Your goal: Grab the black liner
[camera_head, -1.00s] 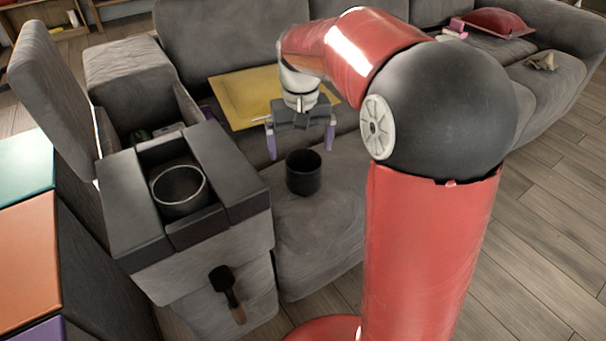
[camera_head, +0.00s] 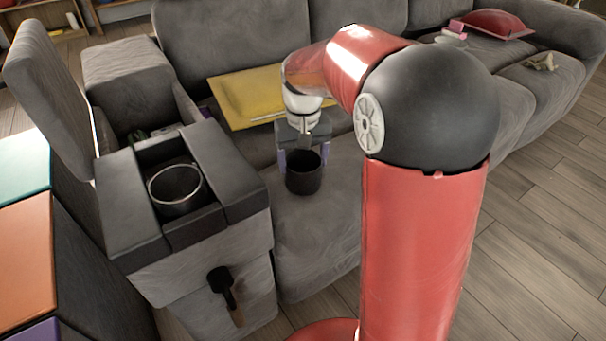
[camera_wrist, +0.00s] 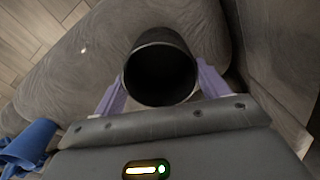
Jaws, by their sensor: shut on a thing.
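The black liner (camera_head: 303,182) is a dark, open-topped cylinder standing upright on the grey sofa seat, right of the console. In the wrist view the liner (camera_wrist: 160,72) shows its round mouth and dark inside. My gripper (camera_head: 301,160) reaches down to it from behind, with its purple fingers on either side. In the wrist view the fingers of my gripper (camera_wrist: 161,88) press against the left and right sides of the liner. It is shut on the liner. The finger tips are partly hidden behind the liner.
Left of the liner, the grey console (camera_head: 190,235) has a metal-rimmed cup holder (camera_head: 176,188) and a raised lid (camera_head: 47,95). A blue object (camera_wrist: 30,145) shows at the wrist view's lower left. The seat in front of the liner is clear.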

